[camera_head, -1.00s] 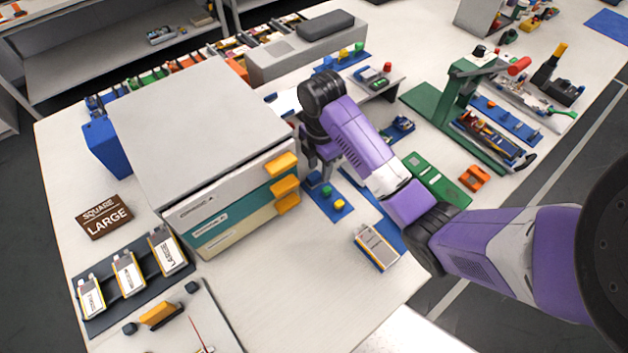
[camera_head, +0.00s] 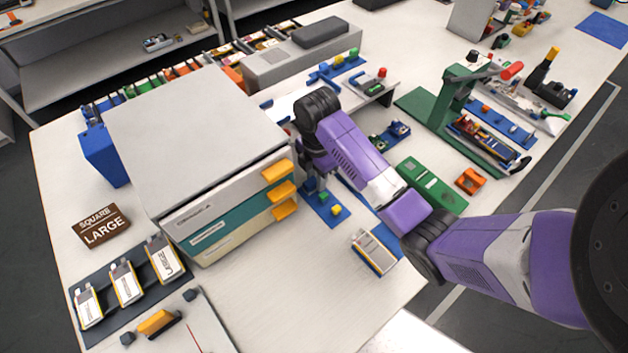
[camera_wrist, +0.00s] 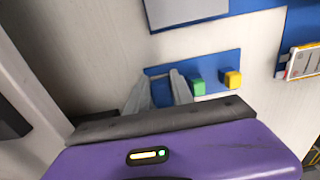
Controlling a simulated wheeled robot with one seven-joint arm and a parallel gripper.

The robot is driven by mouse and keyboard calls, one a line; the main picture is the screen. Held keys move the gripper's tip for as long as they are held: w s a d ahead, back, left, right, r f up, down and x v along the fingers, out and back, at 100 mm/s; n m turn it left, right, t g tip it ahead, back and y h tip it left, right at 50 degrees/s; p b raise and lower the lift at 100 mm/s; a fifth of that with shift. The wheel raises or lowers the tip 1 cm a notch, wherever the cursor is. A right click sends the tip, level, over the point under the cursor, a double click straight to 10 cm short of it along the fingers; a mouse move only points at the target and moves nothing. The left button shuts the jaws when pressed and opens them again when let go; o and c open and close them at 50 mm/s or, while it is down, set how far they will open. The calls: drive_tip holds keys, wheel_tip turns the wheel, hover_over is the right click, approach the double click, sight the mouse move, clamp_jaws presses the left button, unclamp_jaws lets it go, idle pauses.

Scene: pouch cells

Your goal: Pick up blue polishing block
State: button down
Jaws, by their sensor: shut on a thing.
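My gripper (camera_wrist: 162,94) is shut on the blue polishing block at the left end of a small blue tray (camera_wrist: 215,65). The block is mostly hidden between the fingers and blends with the blue tray, so I cannot tell whether it is lifted. A green block (camera_wrist: 197,86) and a yellow block (camera_wrist: 233,79) stand to the right on the same tray. In the head view, my gripper (camera_head: 316,182) is low over the tray's far end, with the green block (camera_head: 323,197) and yellow block (camera_head: 337,209) nearer.
A drawer cabinet (camera_head: 200,125) with yellow handles (camera_head: 281,190) stands close left of my gripper. A pouch cell (camera_head: 374,252) lies to the right of the tray. A green press (camera_head: 455,100) stands farther right.

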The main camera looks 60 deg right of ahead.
drive_tip(key=shift+w+r, duration=0.1)
drive_tip(key=shift+r, duration=0.45)
wheel_tip(320, 180, up, 19)
drive_tip(key=p, duration=0.7)
drive_tip(key=c, duration=1.8)
unclamp_jaws()
drive_tip(key=shift+f, duration=0.1)
clamp_jaws()
